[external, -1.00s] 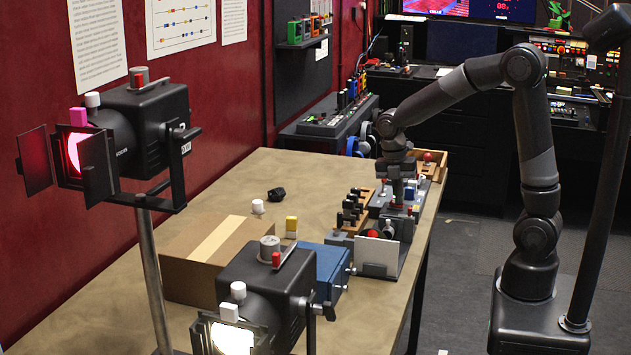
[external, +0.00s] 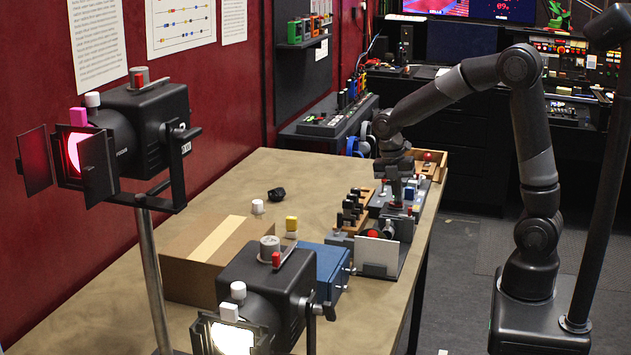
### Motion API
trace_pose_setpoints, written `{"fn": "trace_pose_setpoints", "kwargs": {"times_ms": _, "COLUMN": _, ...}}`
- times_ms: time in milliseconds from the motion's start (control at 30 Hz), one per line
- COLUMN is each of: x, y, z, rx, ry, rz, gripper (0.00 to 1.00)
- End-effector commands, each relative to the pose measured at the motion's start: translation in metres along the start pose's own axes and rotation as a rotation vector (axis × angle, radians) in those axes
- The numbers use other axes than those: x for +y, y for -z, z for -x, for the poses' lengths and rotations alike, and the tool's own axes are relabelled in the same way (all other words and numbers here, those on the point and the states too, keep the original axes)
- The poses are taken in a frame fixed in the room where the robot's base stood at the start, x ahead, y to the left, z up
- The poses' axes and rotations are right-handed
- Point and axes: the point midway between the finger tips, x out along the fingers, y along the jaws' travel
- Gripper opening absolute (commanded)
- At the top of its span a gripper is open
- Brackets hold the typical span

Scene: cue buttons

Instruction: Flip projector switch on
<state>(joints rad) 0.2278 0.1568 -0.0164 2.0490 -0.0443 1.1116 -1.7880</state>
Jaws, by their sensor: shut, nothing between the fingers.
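I cannot tell which control is the projector switch. My gripper (external: 397,199) is shut and empty, pointing down over the control panel (external: 402,212) on the right part of the table. Its fingertips are small and dark here, so I cannot tell whether they touch a control. A blue-and-white control (external: 411,194) stands just right of the gripper. One black lamp (external: 145,115) with a pink-red glow stands at the left on a pole. Another black lamp (external: 262,285) with a lit white lens stands in front. Both carry red and white knobs on top.
Black levers (external: 350,208) stand left of the gripper. A white card (external: 379,251) stands in front of it. A cardboard box (external: 215,250) and a blue box (external: 328,265) lie on the table (external: 290,180), whose left-middle is mostly clear.

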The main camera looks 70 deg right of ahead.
Motion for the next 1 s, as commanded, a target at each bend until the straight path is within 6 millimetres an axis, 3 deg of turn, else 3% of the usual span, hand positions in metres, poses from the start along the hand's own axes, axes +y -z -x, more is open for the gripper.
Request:
{"fn": "trace_pose_setpoints", "kwargs": {"times_ms": 133, "x": 0.003, "y": 0.002, "z": 0.016, "rx": 0.0, "ry": -0.013, "rz": 0.004, "gripper": 0.0}}
{"fn": "trace_pose_setpoints", "kwargs": {"times_ms": 400, "x": -0.003, "y": 0.001, "z": 0.082, "rx": -0.002, "ry": -0.012, "rz": 0.001, "gripper": 0.0}}
{"fn": "trace_pose_setpoints", "kwargs": {"times_ms": 600, "x": -0.004, "y": 0.001, "z": 0.121, "rx": -0.002, "ry": -0.011, "rz": 0.0, "gripper": 0.0}}
{"fn": "trace_pose_setpoints", "kwargs": {"times_ms": 800, "x": -0.004, "y": 0.001, "z": 0.139, "rx": -0.002, "ry": -0.009, "rz": 0.0, "gripper": 0.0}}
{"fn": "trace_pose_setpoints", "kwargs": {"times_ms": 1000, "x": -0.004, "y": 0.001, "z": 0.141, "rx": -0.002, "ry": -0.008, "rz": 0.0, "gripper": 0.0}}
